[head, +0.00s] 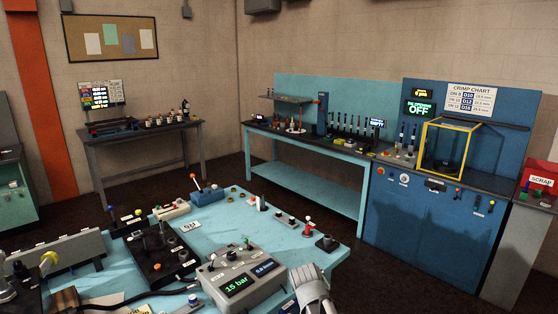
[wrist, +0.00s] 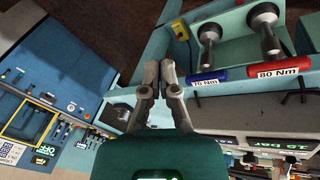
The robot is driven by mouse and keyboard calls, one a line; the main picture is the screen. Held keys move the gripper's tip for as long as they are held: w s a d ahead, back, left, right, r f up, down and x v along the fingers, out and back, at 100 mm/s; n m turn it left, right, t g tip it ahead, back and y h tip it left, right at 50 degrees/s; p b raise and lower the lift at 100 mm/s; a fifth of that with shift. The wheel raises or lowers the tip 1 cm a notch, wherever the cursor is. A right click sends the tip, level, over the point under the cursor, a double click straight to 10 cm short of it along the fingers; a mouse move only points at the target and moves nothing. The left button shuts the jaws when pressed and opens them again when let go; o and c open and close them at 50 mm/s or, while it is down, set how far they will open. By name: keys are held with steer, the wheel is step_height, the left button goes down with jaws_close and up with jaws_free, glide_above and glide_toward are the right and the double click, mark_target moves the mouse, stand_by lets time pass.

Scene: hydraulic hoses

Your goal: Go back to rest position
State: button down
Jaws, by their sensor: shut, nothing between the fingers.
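My gripper (wrist: 159,75) shows in the wrist view with its two grey fingers together and nothing between them. Part of my arm (head: 312,290) shows at the bottom of the head view, at the near right corner of the light blue table (head: 225,233). Below the fingers in the wrist view is the teal body of my gripper. The fingertips are not clear in the head view.
A grey box reading 15 bar (head: 240,277) stands on the table beside my arm. Two tools with red and blue handles (wrist: 208,75) lie close to my fingers' right. A blue crimp bench (head: 425,230) stands at the right. Dark floor (head: 375,270) lies between.

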steer(key=s+d+f+m+g+y, duration=0.1)
steer(key=s+d+m+g+y, duration=0.1)
steer(key=s+d, duration=0.4)
steer(key=shift+s+d+m+g+y, duration=0.15)
steer(key=shift+s+m+g+y, duration=0.2)
steer(key=shift+s, duration=0.9)
steer(key=shift+d, duration=0.1)
stand_by(0.4)
